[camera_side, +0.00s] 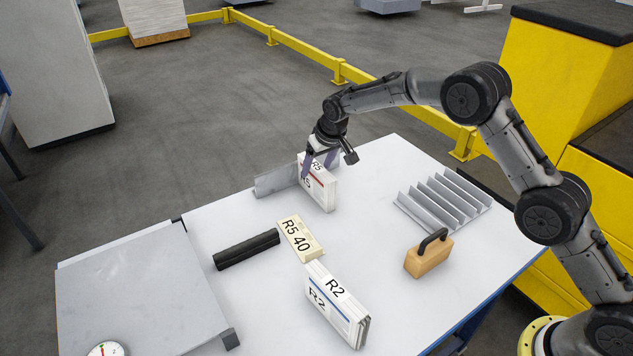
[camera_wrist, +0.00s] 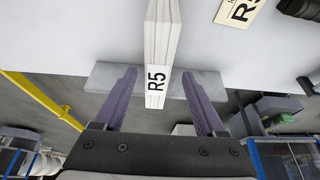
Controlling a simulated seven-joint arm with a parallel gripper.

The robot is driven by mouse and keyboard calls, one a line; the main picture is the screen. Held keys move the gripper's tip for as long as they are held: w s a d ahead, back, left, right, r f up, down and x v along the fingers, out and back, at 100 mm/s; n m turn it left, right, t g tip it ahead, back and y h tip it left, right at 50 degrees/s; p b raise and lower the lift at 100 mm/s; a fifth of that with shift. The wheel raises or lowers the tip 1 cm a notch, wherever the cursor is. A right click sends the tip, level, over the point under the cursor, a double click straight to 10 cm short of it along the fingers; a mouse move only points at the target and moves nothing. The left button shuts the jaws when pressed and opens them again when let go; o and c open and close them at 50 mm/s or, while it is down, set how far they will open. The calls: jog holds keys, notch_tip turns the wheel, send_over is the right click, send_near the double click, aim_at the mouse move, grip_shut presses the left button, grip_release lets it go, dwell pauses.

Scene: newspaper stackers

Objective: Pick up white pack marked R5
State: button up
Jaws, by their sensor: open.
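The white pack marked R5 (camera_side: 318,188) stands upright on the white table in the side view, with a red stripe on its face. In the wrist view the R5 pack (camera_wrist: 161,42) shows its narrow labelled top between the fingers. My gripper (camera_side: 319,165) is at the far end of the R5 pack, with its purple fingers around the pack's upper part. In the wrist view my gripper (camera_wrist: 158,82) is open, with a gap between each finger and the pack. Whether the fingers touch the pack lower down is hidden.
A grey metal angle plate (camera_side: 275,181) stands beside the R5 pack.

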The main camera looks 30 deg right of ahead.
aim_at(314, 177)
jog(key=shift+d+x, duration=0.2)
jog(key=shift+x, duration=2.7)
jog(key=shift+f, duration=0.2)
grip_shut()
jog(key=shift+r, duration=0.1)
